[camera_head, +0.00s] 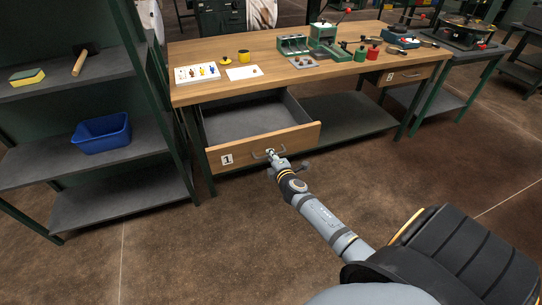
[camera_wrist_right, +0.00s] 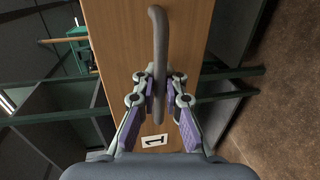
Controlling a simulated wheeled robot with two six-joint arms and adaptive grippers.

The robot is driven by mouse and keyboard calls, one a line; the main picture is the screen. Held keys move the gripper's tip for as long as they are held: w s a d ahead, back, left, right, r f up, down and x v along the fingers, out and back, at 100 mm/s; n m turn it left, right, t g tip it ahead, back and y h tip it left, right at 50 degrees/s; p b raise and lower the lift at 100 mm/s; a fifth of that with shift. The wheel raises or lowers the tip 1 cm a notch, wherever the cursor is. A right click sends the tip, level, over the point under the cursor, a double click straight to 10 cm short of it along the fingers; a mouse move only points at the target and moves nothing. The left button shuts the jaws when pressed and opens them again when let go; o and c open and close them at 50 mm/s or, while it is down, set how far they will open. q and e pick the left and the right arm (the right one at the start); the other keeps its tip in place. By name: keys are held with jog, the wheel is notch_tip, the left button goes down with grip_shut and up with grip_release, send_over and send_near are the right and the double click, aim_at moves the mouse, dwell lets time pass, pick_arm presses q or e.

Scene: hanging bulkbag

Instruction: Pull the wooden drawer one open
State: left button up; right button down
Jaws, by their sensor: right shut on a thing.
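The wooden drawer one (camera_head: 240,149), marked with a white "1" label (camera_head: 227,160), stands well out from under the workbench, and its grey empty inside shows. The right wrist view shows its wooden front (camera_wrist_right: 185,30) and the label (camera_wrist_right: 153,142). My right gripper (camera_head: 270,157) is at the drawer's metal bar handle. In the right wrist view its fingers (camera_wrist_right: 160,90) are shut on the grey handle (camera_wrist_right: 158,45). My left gripper is not in view.
The workbench (camera_head: 200,57) carries a white tray of small parts (camera_head: 197,73), a yellow cup (camera_head: 243,56) and green fixtures (camera_head: 325,40). A shelf with a blue bin (camera_head: 101,134) stands at left. The floor in front is clear.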

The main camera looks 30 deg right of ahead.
jog(key=shift+s, duration=0.4)
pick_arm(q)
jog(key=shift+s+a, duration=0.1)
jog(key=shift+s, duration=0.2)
pick_arm(e)
jog(key=c, duration=1.8)
grip_release()
jog(key=shift+o, duration=0.4)
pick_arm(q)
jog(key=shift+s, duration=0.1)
pick_arm(e)
jog(key=v, duration=1.2)
jog(key=shift+r, duration=0.1)
